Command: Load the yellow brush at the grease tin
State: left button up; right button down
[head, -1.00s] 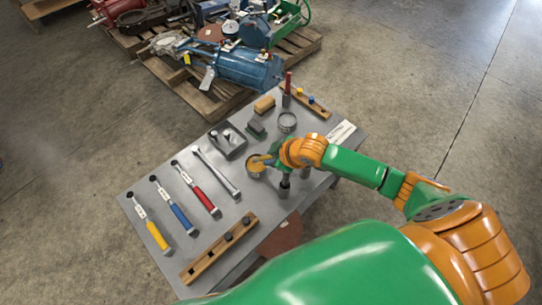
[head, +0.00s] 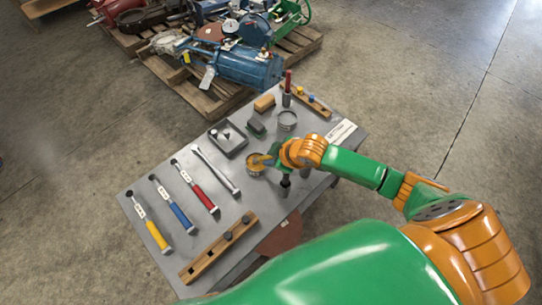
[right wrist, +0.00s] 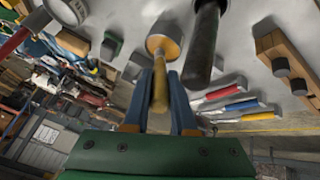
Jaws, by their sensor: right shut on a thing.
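My right gripper (head: 273,158) is shut on the yellow brush (right wrist: 160,92) over the middle of the table. The brush's yellow handle stands between the two blue-grey fingers (right wrist: 160,103) in the right wrist view. It also shows as a short yellow piece (head: 262,159) in the head view. The round grease tin (head: 254,169), with amber contents, sits right at the brush's far end. It also shows in the right wrist view (right wrist: 164,30). The bristles are hidden, so I cannot tell how deep they sit. My left gripper is out of view.
A dark upright post (head: 285,187) stands close beside the gripper. An empty-looking grey tin (head: 287,120), a grey tray (head: 239,152) and a wooden rack (head: 322,108) are farther back. Several colour-handled tools lie left of a wooden rail (head: 205,262). A loaded pallet (head: 205,101) stands beyond the table.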

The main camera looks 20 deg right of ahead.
jog(key=shift+f, duration=0.15)
jog(key=shift+s, duration=0.1)
dwell(1.3)
jog(key=shift+p, duration=0.3)
notch_tip(320, 180, up, 7)
jog(key=p, duration=0.8)
